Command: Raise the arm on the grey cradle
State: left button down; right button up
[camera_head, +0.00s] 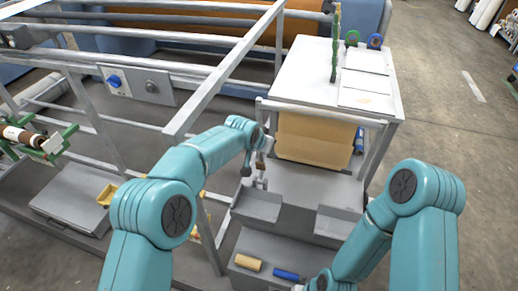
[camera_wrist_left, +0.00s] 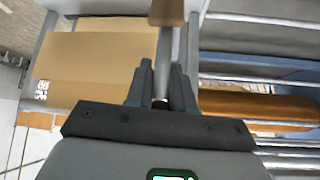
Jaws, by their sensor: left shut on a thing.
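My left gripper (camera_head: 262,160) is in front of the white table's near end, at the left edge of the brown sheet. In the left wrist view its fingers (camera_wrist_left: 160,85) are closed on a thin grey bar, which I take for the arm (camera_wrist_left: 168,45); it ends in a brown block. In the head view a short grey piece (camera_head: 261,182) hangs below the gripper, just above a grey angled tray that may be the cradle (camera_head: 257,207). The joint between them is too small to make out. My right arm reaches down to the bottom edge; its gripper is out of frame.
A second grey tray (camera_head: 338,222) is to the right. Below lie a yellow roll (camera_head: 248,262) and a blue roll (camera_head: 286,274). The white table (camera_head: 310,75) stands behind. Floor at right is clear.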

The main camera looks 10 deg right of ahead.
pick_arm(q)
jog(key=shift+s+f, duration=0.2)
jog(key=shift+f, duration=0.45)
dwell(0.6)
jog(key=c, duration=1.1)
grip_release()
jog(key=shift+o, duration=0.2)
jog(key=shift+w, duration=0.3)
jog(key=shift+s+r, duration=0.2)
jog(key=shift+r, duration=0.2)
jog(key=b+v, duration=0.4)
jog(key=v, duration=1.1)
jog(key=shift+a+r, duration=0.25)
jog(key=shift+r, duration=0.05)
